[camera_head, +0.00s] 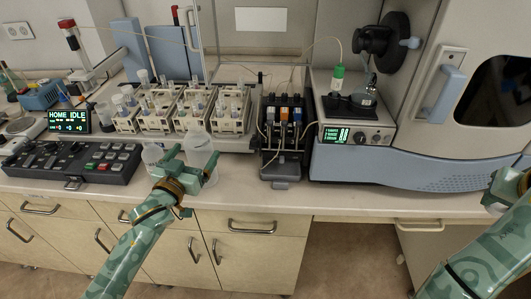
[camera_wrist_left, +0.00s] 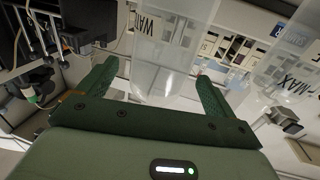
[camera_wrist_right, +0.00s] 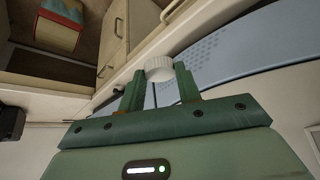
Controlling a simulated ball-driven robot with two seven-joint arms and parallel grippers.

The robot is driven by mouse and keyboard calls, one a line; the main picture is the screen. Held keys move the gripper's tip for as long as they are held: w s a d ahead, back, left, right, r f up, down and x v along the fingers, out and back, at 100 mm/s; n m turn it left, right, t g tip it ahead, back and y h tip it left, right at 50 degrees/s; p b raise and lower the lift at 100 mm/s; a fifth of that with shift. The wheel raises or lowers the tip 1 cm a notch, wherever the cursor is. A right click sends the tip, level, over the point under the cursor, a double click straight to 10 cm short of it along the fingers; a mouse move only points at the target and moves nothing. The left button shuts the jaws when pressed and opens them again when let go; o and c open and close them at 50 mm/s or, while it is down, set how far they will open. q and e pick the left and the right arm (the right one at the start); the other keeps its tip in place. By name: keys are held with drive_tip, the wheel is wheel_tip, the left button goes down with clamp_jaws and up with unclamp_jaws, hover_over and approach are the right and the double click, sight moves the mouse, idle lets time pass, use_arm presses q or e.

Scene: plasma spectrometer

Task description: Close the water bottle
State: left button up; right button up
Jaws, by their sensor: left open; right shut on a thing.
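The translucent water bottle (camera_head: 200,147) stands upright at the front of the bench, and its mouth shows no cap. My left gripper (camera_head: 185,165) is at the bottle. In the left wrist view the bottle (camera_wrist_left: 172,45), with lettering beginning "WA", is between the spread fingers (camera_wrist_left: 155,90), which are open. My right gripper (camera_head: 508,185) is at the far right, over the bench's front edge. In the right wrist view it (camera_wrist_right: 160,85) is shut on a white ribbed cap (camera_wrist_right: 159,68). I cannot make out the cap in the head view.
A second clear container (camera_head: 152,154) stands just left of the bottle, and its "MAX" marking (camera_wrist_left: 290,75) shows in the left wrist view. Sample racks (camera_head: 195,110) are behind. A keypad panel (camera_head: 70,162) is left; the pump block (camera_head: 284,135) and spectrometer (camera_head: 420,165) are right.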

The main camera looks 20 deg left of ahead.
use_arm(q)
drive_tip(key=w, duration=0.3)
drive_tip(key=shift+w, duration=0.25)
use_arm(e)
drive_tip(key=shift+w+f, duration=0.1)
drive_tip(key=shift+f, duration=0.5)
use_arm(q)
drive_tip(key=c, duration=1.4)
drive_tip(key=shift+c, duration=0.4)
drive_tip(key=shift+r, duration=0.2)
use_arm(e)
drive_tip(key=shift+r, duration=0.15)
